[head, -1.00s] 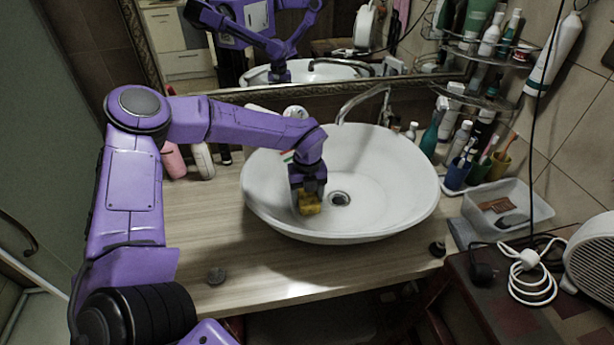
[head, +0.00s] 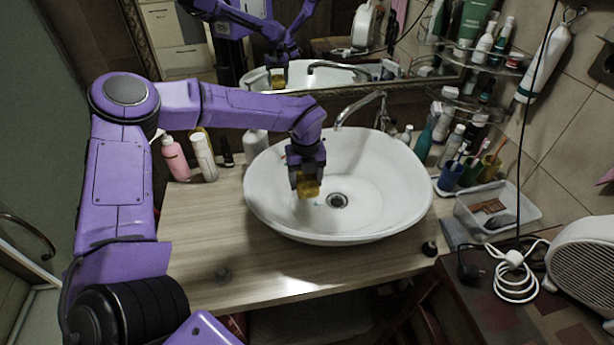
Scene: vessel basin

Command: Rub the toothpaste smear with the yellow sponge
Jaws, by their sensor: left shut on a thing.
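The white vessel basin (head: 395,205) stands on the wooden counter. My left gripper (head: 307,178) reaches down into the left part of the basin and is shut on the yellow sponge (head: 308,189). The sponge is below the fingers, left of the drain (head: 337,201). I cannot tell whether it touches the basin floor. I cannot clearly make out the toothpaste smear; a tiny bluish trace shows just beside the sponge, and the sponge and gripper may hide more. My right gripper is not in view.
The faucet (head: 360,108) arches over the basin's back rim. Bottles, including a pink one (head: 175,158), stand left of the basin. Cups with toothbrushes (head: 450,177) and a clear tray (head: 530,213) are at the right. The counter front (head: 235,270) is mostly clear.

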